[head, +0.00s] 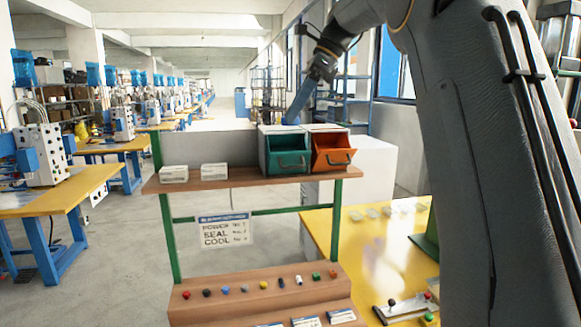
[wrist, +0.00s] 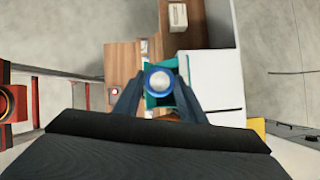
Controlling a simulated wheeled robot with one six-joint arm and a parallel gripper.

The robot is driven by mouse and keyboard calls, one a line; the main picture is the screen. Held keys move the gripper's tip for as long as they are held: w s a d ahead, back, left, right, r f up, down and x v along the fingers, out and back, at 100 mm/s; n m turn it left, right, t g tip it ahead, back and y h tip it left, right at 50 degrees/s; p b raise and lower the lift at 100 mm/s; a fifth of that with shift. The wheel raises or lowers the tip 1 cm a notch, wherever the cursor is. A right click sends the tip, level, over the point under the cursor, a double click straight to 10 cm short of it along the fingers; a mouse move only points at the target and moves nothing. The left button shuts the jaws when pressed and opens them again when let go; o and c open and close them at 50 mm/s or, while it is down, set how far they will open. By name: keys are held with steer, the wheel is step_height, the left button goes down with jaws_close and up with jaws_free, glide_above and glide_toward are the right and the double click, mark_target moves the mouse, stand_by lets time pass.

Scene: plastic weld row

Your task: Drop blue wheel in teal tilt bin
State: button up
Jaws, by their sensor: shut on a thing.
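My gripper (head: 291,120) reaches down from the upper right in the head view, its fingertips just above the top of the teal tilt bin. In the wrist view, the blue wheel (wrist: 149,72), a blue ring with a pale centre, sits between the fingertips, and my gripper (wrist: 158,83) is shut on it. The teal tilt bin (head: 288,161) stands on the brown shelf, its front tilted open. Part of the teal bin (wrist: 170,64) shows behind the wheel in the wrist view. The wheel cannot be made out in the head view.
An orange tilt bin (head: 333,158) stands directly right of the teal one. Two small white boxes (head: 174,174) (head: 214,171) sit on the shelf (head: 240,183) to the left. Several coloured knobs line the lower brown step (head: 200,311). A yellow table (head: 350,250) stands at the right.

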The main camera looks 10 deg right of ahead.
steer(key=shift+a+f, duration=0.15)
steer(key=shift+f, duration=0.05)
steer(key=o, duration=1.1)
steer(key=shift+o, duration=0.2)
steer(key=b+v, duration=0.1)
steer(key=v, duration=0.6)
steer(key=shift+d+r, duration=0.2)
steer(key=shift+r, duration=0.1)
steer(key=shift+s, duration=0.1)
